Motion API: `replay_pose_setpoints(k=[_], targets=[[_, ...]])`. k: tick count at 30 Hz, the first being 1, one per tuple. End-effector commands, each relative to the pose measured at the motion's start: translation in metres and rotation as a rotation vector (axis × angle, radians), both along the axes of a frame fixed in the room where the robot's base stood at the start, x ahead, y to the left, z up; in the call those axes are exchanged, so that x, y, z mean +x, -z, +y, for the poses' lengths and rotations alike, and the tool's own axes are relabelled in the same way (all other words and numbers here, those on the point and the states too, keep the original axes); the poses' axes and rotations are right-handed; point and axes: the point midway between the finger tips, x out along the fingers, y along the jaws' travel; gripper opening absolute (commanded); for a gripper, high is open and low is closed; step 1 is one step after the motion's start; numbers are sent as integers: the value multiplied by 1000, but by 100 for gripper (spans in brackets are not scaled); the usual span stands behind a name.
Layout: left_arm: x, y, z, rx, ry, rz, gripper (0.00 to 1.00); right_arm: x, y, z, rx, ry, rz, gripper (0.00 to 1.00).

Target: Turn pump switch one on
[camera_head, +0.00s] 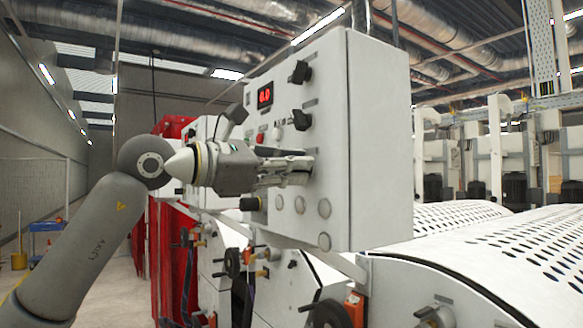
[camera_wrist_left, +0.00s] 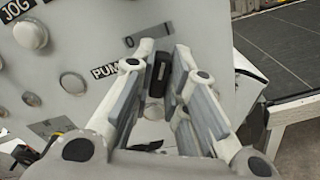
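The pump switch (camera_wrist_left: 158,75) is a black knob on the light grey control panel, by a partly covered label starting "PUM" and a "0" mark. In the left wrist view it lies between the fingertips of my left gripper (camera_wrist_left: 164,68), which look parted with a narrow gap; firm contact cannot be made out. In the head view my left gripper (camera_head: 305,167) reaches from the left to the control panel (camera_head: 335,110), its fingers hiding the switch. My right gripper is out of view.
The panel carries black knobs (camera_head: 300,72), a red display (camera_head: 265,95) and several round buttons (camera_head: 324,209). Another round button (camera_wrist_left: 72,83) is left of the fingers in the wrist view. Perforated white rollers (camera_head: 500,250) lie right; valves and handwheels (camera_head: 330,315) sit below.

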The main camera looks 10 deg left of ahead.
Motion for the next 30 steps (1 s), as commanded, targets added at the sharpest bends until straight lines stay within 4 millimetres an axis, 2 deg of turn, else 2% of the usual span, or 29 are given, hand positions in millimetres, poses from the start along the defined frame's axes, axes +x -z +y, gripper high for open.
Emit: replay_pose_setpoints(k=[1, 4, 16, 20, 30], targets=[[0, -1, 0, 0, 0, -2, 22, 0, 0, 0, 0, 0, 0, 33], [0, 0, 0, -1, 1, -1, 35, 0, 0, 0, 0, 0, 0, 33], [-4, 0, 5, 0, -1, 1, 35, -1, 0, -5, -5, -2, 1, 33], [-18, 0, 19, -1, -3, -1, 35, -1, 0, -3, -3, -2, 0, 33], [-67, 0, 68, -1, -4, -1, 35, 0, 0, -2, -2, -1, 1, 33]])
